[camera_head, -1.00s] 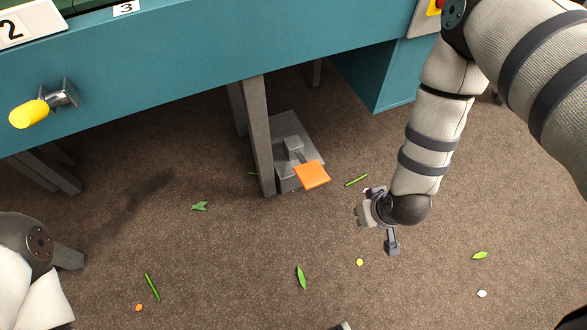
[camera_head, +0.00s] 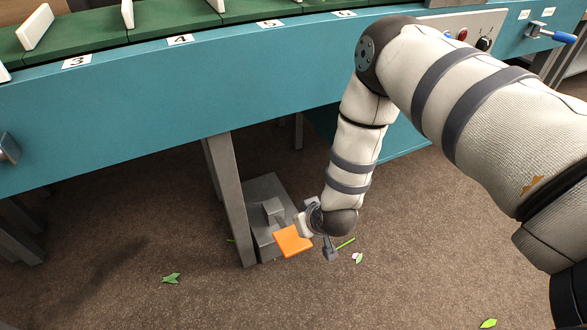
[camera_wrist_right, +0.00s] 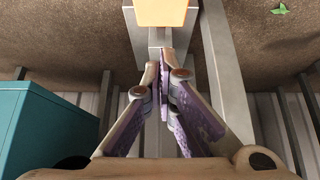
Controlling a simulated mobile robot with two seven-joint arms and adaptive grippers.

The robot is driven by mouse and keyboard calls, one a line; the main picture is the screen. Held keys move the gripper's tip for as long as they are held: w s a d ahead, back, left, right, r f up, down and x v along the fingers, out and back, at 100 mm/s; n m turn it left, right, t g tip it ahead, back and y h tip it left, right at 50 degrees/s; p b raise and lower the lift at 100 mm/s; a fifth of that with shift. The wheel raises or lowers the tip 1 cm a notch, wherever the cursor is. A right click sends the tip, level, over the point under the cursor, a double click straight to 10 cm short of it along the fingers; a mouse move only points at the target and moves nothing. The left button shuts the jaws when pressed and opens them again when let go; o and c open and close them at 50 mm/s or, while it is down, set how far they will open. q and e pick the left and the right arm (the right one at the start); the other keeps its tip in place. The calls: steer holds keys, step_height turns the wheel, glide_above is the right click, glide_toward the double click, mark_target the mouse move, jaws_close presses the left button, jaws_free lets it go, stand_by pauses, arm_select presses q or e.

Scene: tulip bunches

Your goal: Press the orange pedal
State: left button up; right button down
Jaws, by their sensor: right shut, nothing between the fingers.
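The orange pedal (camera_head: 293,240) is a flat square plate on a grey metal base (camera_head: 262,190) on the floor, beside a table leg. My right gripper (camera_head: 308,224) is at the pedal's right edge in the head view. I cannot tell whether it touches the pedal. In the right wrist view the right gripper (camera_wrist_right: 163,68) is shut and empty, its fingertips pointing toward the base, with the orange pedal (camera_wrist_right: 160,12) just beyond at the top edge. My left gripper is out of view.
A teal table (camera_head: 130,120) with a green belt (camera_head: 155,18) overhangs the pedal. A grey leg (camera_head: 232,200) stands just left of the pedal. Leaf and stem bits (camera_head: 171,278) lie on the brown floor, which is otherwise open in front.

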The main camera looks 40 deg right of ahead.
steer(key=b, duration=0.5)
glide_above(294, 240)
steer(key=f, duration=0.9)
steer(key=shift+w+f, duration=0.15)
steer(key=shift+w, duration=0.15)
steer(key=shift+s+a+f+b, duration=0.15)
steer(key=shift+f+b, duration=0.1)
steer(key=shift+f, duration=0.3)
steer(key=shift+s+d+f+b, duration=0.15)
steer(key=shift+f+b, duration=0.1)
steer(key=shift+f, duration=0.25)
steer(key=shift+s+a+f, duration=0.1)
steer(key=shift+f, duration=0.3)
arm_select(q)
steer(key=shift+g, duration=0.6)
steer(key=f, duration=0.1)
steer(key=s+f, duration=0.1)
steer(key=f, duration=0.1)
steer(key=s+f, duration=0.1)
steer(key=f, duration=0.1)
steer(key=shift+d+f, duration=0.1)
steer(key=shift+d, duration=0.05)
